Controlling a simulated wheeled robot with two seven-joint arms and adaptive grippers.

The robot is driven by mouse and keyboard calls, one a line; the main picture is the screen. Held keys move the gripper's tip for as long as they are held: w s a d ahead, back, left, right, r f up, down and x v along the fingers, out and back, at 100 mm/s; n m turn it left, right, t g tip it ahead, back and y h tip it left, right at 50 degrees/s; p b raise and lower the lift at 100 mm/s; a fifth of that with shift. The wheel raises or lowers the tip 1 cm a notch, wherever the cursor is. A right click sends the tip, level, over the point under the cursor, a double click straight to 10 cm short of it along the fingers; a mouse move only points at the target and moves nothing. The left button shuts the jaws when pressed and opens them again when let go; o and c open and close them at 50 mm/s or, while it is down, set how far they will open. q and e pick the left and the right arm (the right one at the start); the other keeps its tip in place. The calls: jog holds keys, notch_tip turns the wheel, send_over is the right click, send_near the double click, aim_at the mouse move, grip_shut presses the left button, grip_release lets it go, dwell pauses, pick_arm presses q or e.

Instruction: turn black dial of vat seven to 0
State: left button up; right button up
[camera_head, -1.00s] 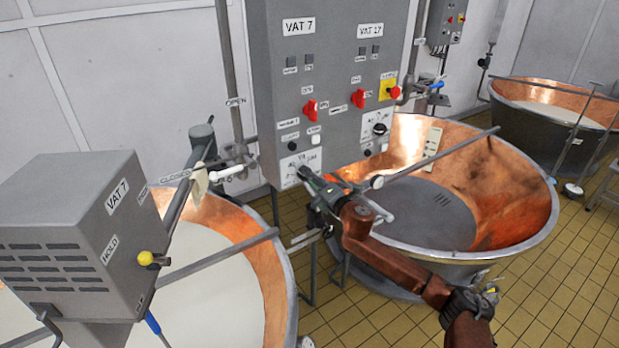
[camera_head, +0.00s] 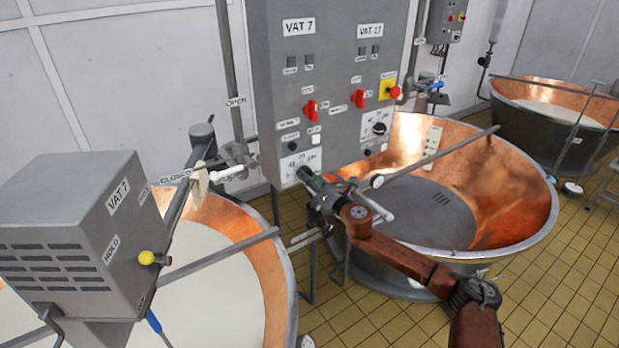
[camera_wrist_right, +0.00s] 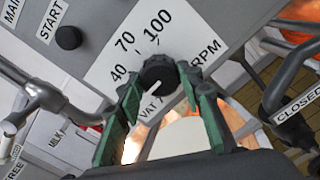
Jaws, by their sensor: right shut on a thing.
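The black dial (camera_wrist_right: 159,74) of vat seven sits on a white scale plate (camera_wrist_right: 110,65) marked 40, 70, 100 and RPM. In the wrist view its white mark points down and a little left, away from these numbers; I cannot make out a 0. My right gripper (camera_wrist_right: 158,80) is shut on the dial, a green finger on each side. In the head view my right gripper (camera_head: 306,175) reaches the plate low on the grey panel (camera_head: 268,90) under the VAT 7 label, and hides the dial. My left gripper is not in view.
Red switches (camera_head: 310,110) and a vat 17 black dial (camera_head: 380,128) are on the same panel. The copper vat seven (camera_head: 268,270) stands below left, another copper vat (camera_head: 500,190) at right. A metal bar (camera_head: 440,157) crosses close to my right gripper.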

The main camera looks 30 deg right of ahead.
jog(key=shift+f, duration=0.2)
jog(key=o, duration=1.1)
jog(key=shift+r, duration=0.1)
jog(key=s, duration=0.4)
jog(key=s+d, duration=0.1)
jog(key=s, duration=0.7)
jog(key=shift+d, duration=0.35)
jog(key=shift+w, duration=0.1)
